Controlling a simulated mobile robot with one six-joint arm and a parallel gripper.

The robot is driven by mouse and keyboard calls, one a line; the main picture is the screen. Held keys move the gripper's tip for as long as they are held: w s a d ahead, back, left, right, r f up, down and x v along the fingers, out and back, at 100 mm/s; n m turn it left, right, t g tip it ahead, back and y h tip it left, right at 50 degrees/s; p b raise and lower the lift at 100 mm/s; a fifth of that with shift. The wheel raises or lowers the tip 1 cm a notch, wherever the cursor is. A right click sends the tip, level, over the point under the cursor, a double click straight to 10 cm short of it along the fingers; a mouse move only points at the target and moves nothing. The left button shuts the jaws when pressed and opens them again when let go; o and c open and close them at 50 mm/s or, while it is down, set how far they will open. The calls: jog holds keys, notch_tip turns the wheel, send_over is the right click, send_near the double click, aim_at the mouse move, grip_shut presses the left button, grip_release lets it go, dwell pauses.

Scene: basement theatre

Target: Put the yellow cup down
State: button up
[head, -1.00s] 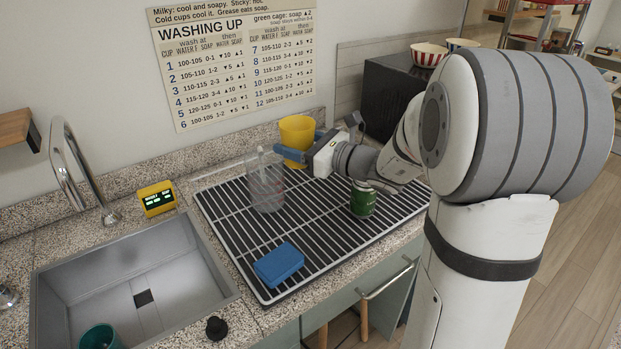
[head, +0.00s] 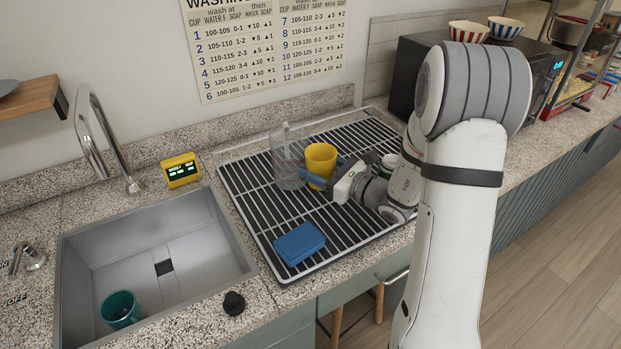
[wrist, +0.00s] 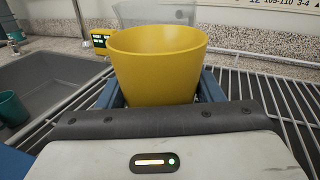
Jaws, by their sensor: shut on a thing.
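The yellow cup (head: 320,161) is upright over the drying rack (head: 262,222), right beside a clear jug-like container (head: 286,160). My gripper (head: 322,174) is shut on the yellow cup, with its blue fingers on either side of it. In the wrist view the yellow cup (wrist: 158,65) stands upright between the fingers (wrist: 160,92), its rim facing up. The cup's base is hidden behind my gripper in the wrist view. I cannot tell whether the base touches the rack bars.
A blue sponge (head: 299,243) lies on the rack's front part. A green can (head: 389,162) is partly hidden behind my arm. The sink (head: 200,245) at left holds a teal cup (head: 120,308). Bare rack bars show left of the sponge and at the back right.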

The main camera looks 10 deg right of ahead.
jog(key=shift+f, duration=1.65)
jog(key=shift+f+b, duration=0.3)
jog(key=shift+b, duration=0.05)
jog(key=o, duration=0.7)
jog(key=shift+r, duration=0.1)
jog(key=shift+r, duration=0.1)
